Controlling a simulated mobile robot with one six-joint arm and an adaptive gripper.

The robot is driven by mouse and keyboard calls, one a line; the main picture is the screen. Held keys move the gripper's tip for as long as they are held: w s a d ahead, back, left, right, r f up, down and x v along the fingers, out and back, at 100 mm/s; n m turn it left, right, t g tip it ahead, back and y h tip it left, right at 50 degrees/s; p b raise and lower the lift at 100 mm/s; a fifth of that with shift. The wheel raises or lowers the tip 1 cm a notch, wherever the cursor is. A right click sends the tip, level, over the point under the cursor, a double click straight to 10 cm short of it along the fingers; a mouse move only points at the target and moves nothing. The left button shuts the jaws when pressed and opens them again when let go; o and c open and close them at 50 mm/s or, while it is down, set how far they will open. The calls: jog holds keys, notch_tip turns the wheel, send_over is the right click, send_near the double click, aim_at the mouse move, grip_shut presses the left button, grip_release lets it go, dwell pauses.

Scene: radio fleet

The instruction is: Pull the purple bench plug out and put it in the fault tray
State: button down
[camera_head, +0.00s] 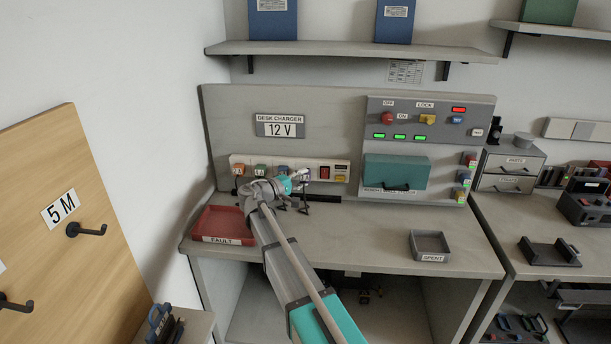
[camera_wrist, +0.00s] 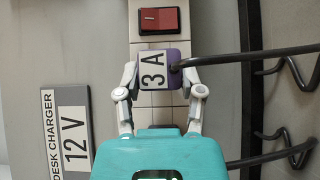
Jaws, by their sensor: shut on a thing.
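The purple bench plug (camera_wrist: 174,55) has a white label reading 3 A and a black cable leaving its right side in the wrist view. It sits at the light socket strip (camera_wrist: 147,48); whether it is fully seated cannot be told. My gripper (camera_wrist: 160,76) is shut on the plug, one finger on each side of it. In the head view my gripper (camera_head: 294,184) is at the strip and mostly covers the plug. The red fault tray (camera_head: 222,222) lies empty on the bench, left of my gripper, labelled FAULT.
A red switch (camera_wrist: 158,20) is beside the purple plug. A grey SPENT tray (camera_head: 430,243) stands at right; the bench between is clear.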

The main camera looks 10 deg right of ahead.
jog(key=shift+s+a, duration=0.25)
jog(key=shift+s, duration=0.45)
dwell(1.0)
jog(key=shift+s+a, duration=0.25)
jog(key=shift+s, duration=0.5)
jog(key=shift+s+a, duration=0.2)
jog(key=shift+s, duration=0.55)
